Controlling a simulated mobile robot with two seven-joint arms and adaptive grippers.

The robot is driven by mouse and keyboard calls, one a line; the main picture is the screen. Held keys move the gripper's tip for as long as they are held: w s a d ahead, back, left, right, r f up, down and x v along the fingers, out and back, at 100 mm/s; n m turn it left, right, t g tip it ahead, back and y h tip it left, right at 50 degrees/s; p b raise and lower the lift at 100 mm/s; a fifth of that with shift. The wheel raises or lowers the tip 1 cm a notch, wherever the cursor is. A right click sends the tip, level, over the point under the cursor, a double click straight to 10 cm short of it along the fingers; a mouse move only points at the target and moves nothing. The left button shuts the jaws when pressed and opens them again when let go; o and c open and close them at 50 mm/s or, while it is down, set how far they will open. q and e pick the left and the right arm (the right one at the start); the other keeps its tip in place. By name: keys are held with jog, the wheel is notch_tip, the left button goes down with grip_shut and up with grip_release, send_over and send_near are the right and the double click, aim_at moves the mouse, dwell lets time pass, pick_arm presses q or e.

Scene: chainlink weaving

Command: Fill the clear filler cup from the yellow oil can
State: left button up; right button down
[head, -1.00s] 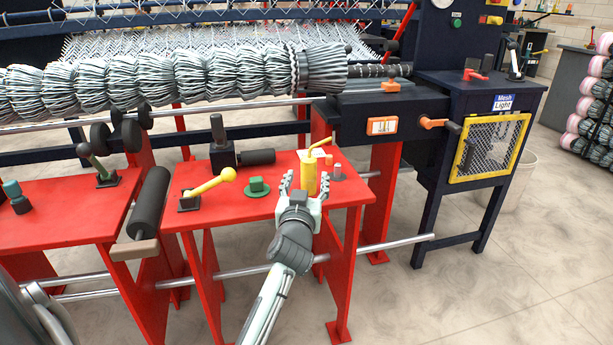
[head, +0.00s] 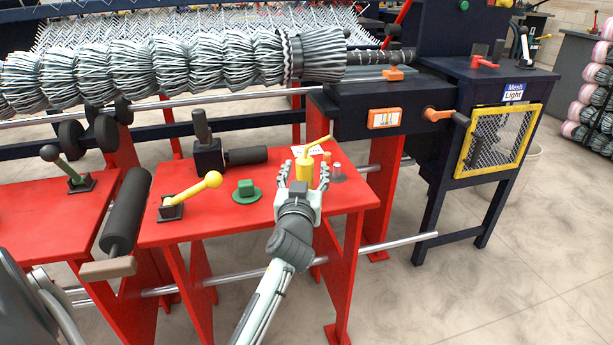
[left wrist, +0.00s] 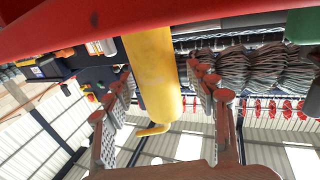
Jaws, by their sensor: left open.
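The yellow oil can (head: 305,169), with its thin spout pointing up to the right, stands upright on the red table. My left gripper (head: 304,178) is open, with its fingers on either side of the can's lower body. In the left wrist view the yellow can (left wrist: 152,75) stands between the spread fingers of my left gripper (left wrist: 160,72), and I see no clear grip on it. A small pale grey cylinder (head: 337,170) on a dark base stands just right of the can. It may be the clear filler cup, but I cannot tell. My right gripper is not in view.
On the red table (head: 250,222) are a green knob (head: 246,189), a yellow-handled lever (head: 195,193) and a black block with cylinders (head: 209,155). A small orange piece (head: 327,157) is behind the can. The navy machine (head: 360,105) stands behind right.

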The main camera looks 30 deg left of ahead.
pick_arm(q)
jog(key=shift+w, duration=0.1)
jog(key=shift+r, duration=0.15)
jog(key=shift+c, duration=1.3)
grip_shut()
jog(key=shift+r, duration=0.1)
